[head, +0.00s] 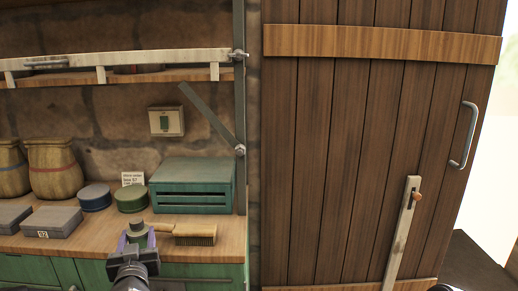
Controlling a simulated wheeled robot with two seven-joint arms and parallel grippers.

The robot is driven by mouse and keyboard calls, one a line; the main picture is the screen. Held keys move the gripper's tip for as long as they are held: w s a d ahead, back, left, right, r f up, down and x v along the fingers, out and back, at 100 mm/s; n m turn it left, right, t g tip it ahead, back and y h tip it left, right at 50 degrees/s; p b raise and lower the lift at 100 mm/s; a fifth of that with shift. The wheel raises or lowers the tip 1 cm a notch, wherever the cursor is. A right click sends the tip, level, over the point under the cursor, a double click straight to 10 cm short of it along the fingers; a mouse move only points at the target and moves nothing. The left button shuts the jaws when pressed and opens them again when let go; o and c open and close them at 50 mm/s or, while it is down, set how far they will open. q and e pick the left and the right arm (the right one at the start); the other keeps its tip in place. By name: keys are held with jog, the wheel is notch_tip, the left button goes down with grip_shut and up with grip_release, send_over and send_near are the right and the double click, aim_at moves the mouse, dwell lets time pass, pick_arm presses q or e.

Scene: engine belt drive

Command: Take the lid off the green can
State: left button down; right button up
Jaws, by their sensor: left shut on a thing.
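A round green can (131,199) stands on the wooden counter, left of the green drawer box. Its top looks flat and closed, but I cannot tell whether that is a lid. My left gripper (138,241) is nearer to me, in front of the can and apart from it. My right gripper is not in view.
A blue tin (95,197) stands left of the green can. A brush (190,234) lies right of my left gripper. A green drawer box (194,186), grey boxes (52,222) and sacks (52,168) crowd the counter. A plank door (370,150) is at right.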

pick_arm(q)
jog(key=s+d+f+m+h+p, duration=0.2)
jog(key=d+f+h, duration=0.3)
jog(key=d+f, duration=0.5)
jog(key=shift+s+d+m+t+p, duration=0.4)
jog(key=shift+s+d+m, duration=0.1)
jog(key=shift+d+m, duration=0.3)
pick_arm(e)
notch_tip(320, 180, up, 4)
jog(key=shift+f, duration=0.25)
pick_arm(q)
jog(key=shift+d, duration=0.1)
jog(key=s+d+f+m+g+h, duration=0.2)
jog(key=s+d+f+m+h, duration=0.1)
jog(key=s+d+m+h, duration=0.1)
jog(key=s+d+f+m+g+h, duration=0.2)
jog(key=s+d+h, duration=0.4)
jog(key=d, duration=0.5)
jog(key=shift+s+d+f+m+h, duration=0.15)
jog(key=shift+s+f+m+h, duration=0.15)
jog(key=shift+f+m+h, duration=0.65)
